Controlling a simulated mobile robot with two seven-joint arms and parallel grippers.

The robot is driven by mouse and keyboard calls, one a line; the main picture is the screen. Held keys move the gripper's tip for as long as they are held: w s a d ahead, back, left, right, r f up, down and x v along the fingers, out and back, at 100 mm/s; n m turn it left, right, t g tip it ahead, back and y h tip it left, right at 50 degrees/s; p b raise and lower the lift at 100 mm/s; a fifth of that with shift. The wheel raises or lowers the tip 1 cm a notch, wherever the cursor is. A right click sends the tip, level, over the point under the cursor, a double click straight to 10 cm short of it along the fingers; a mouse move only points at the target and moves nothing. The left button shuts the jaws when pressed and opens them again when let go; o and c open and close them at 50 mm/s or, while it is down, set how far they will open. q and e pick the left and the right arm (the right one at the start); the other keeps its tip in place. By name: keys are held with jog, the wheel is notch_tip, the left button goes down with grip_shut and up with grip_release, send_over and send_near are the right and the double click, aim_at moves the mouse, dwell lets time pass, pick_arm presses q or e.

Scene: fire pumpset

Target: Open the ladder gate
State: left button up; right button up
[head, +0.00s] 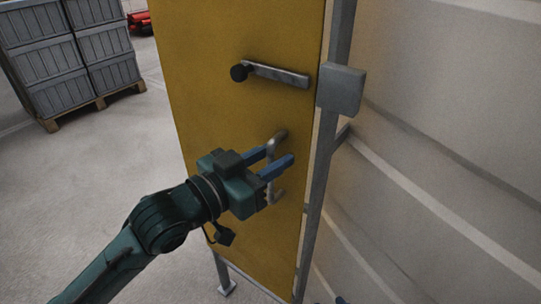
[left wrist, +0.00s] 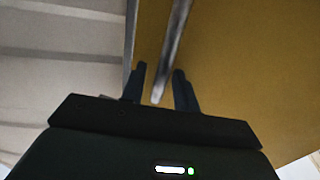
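The ladder gate is a tall yellow panel (head: 215,115) with a grey frame, and it looks closed against the post. A grey D-shaped pull handle (head: 279,137) is on its lower part, and a latch lever (head: 278,74) with a black knob lies nearly level above it. My left gripper (head: 279,155) is at the pull handle, its blue fingers on either side of the bar. In the left wrist view the handle bar (left wrist: 172,50) runs between the two dark fingers (left wrist: 160,85), with gaps showing. A small blue bit at the head view's bottom edge may be my right gripper.
A grey box (head: 341,89) is on the post beside the latch. A large pale curved wall (head: 450,150) fills the right. Grey crates on a pallet (head: 75,60) stand at the upper left. Open concrete floor (head: 90,170) lies left of the gate.

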pick_arm(q)
jog(key=shift+w, duration=0.1)
jog(key=shift+c, duration=0.3)
grip_shut()
